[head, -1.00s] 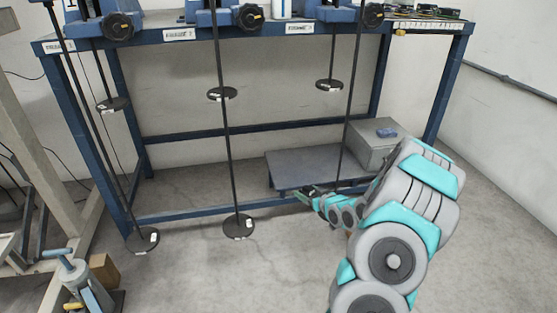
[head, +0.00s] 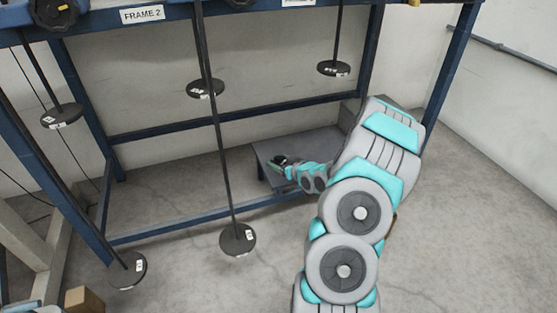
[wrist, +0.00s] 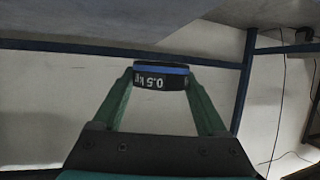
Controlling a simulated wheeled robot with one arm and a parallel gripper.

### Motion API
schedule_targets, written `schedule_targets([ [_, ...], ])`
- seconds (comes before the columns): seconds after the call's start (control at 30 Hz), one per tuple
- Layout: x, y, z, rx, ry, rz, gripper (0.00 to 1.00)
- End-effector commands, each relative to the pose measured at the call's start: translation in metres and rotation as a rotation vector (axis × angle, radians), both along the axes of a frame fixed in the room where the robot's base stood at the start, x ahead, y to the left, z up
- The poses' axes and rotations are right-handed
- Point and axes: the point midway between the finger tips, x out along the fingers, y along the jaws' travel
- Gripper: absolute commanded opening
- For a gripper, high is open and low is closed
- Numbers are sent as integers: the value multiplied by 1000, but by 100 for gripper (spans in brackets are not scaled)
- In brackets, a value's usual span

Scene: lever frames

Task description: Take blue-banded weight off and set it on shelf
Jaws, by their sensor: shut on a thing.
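The blue-banded weight is a short black disc with a blue stripe and an upside-down "0.5 k" marking, clear in the wrist view (wrist: 160,77). My gripper (wrist: 160,84) is shut on it, one green finger on each side. In the head view my gripper (head: 284,164) is over the left part of the low grey-blue shelf (head: 315,144), with the dark weight (head: 279,159) small at its tip. Whether the weight touches the shelf top I cannot tell. My arm hides the shelf's right part.
A long rod with a black disc (head: 237,240) hangs left of the shelf. Other discs hang at upper left (head: 62,116), upper middle (head: 205,88), upper right (head: 333,68) and lower left (head: 128,270). The blue frame's lower rail (head: 170,230) runs along the front.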

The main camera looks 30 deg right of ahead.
Motion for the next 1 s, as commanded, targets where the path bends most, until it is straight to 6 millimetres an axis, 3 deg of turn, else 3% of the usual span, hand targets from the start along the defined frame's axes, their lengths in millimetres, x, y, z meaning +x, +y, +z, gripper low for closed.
schedule_targets([
  [0.5, 0, 0, -42, -1, -1, 0, 2],
  [1.0, 0, 0, -47, -1, -2, 0, 2],
])
